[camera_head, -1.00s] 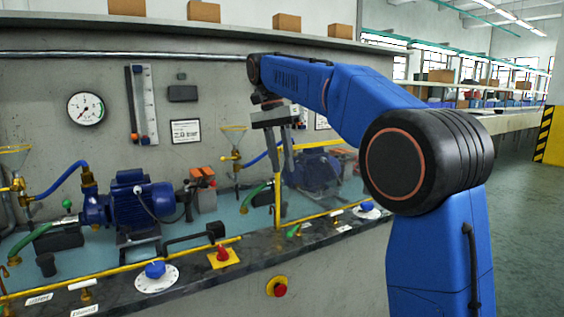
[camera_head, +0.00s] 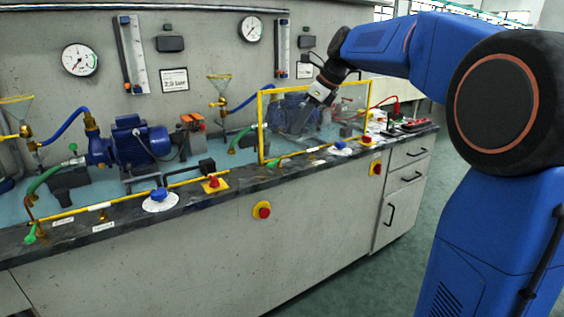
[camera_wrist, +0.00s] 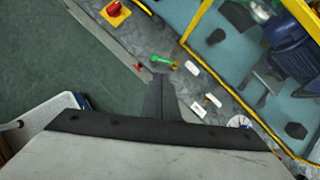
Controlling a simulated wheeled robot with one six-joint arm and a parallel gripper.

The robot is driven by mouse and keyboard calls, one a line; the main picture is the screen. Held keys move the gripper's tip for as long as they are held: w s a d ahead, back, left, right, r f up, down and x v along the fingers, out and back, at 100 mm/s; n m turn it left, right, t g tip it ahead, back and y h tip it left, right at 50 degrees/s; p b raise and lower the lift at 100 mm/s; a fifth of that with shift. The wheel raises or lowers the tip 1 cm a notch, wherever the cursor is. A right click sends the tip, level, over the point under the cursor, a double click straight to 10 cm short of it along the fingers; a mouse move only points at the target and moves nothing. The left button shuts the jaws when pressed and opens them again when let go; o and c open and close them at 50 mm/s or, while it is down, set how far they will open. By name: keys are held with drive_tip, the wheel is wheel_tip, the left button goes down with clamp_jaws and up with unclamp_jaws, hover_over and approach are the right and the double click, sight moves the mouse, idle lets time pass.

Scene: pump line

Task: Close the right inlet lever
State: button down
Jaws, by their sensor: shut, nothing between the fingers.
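The right inlet lever (camera_head: 271,163) shows as a small green handle on the counter's front strip, before the yellow-framed guard, in the head view. In the wrist view the green lever (camera_wrist: 162,60) lies aslant to the counter edge, just beyond my fingertips. My gripper (camera_wrist: 160,88) is shut and empty, its fingers together over the counter's edge strip. I cannot tell whether they touch the lever. In the head view my gripper (camera_head: 300,120) is at the right station, in front of the blue pump, and its tips are hard to make out.
A yellow guard frame (camera_head: 261,128) stands around the right blue pump (camera_wrist: 291,42). A yellow plate with a red button (camera_wrist: 115,9) sits farther along the edge. White labels (camera_wrist: 213,100) and a white dial (camera_wrist: 239,122) are close by. Open floor (camera_wrist: 50,55) lies before the counter.

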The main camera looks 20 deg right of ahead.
sight(275, 162)
drive_tip(key=shift+m+t, duration=0.3)
drive_tip(key=shift+m, duration=0.4)
drive_tip(key=x, duration=1.3)
drive_tip(key=shift+s+d+f, duration=0.1)
drive_tip(key=shift+d+f, duration=0.05)
drive_tip(key=shift+f, duration=0.3)
